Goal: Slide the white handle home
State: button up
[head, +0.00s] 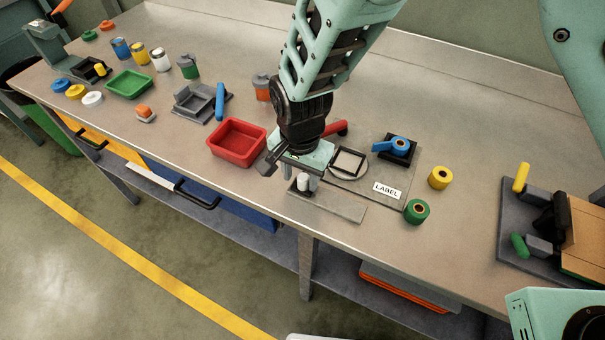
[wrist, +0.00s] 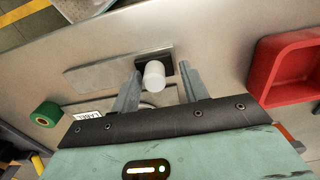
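The white handle (head: 303,185) is a short upright white cylinder near the bench's front edge. It stands at the left end of a flat grey metal track plate (head: 338,205) in the head view. In the wrist view the white handle (wrist: 154,75) rises from a dark block (wrist: 166,58) at the plate's right end, and the bare grey plate (wrist: 110,70) runs to the left. My gripper (wrist: 160,69) is open, with one finger on each side of the handle and gaps visible on both sides. In the head view my gripper (head: 302,180) hangs over the handle, partly hiding it.
A red bin (head: 237,140) stands left of my gripper. The bench's front edge is close.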

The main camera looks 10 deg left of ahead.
aim_at(301, 176)
notch_tip(301, 176, up, 17)
jog(key=b, duration=0.2)
jog(key=shift+r+b, duration=0.2)
jog(key=shift+b, duration=0.1)
dwell(0.7)
jog(key=s+d+f+n, duration=0.1)
jog(key=s+d+n, duration=1)
jog(key=s+d, duration=0.4)
jog(key=d, duration=0.4)
jog(key=shift+d+n+y, duration=0.15)
jog(key=shift+n+y, duration=0.15)
jog(key=shift+n, duration=0.1)
jog(key=shift+c, duration=0.8)
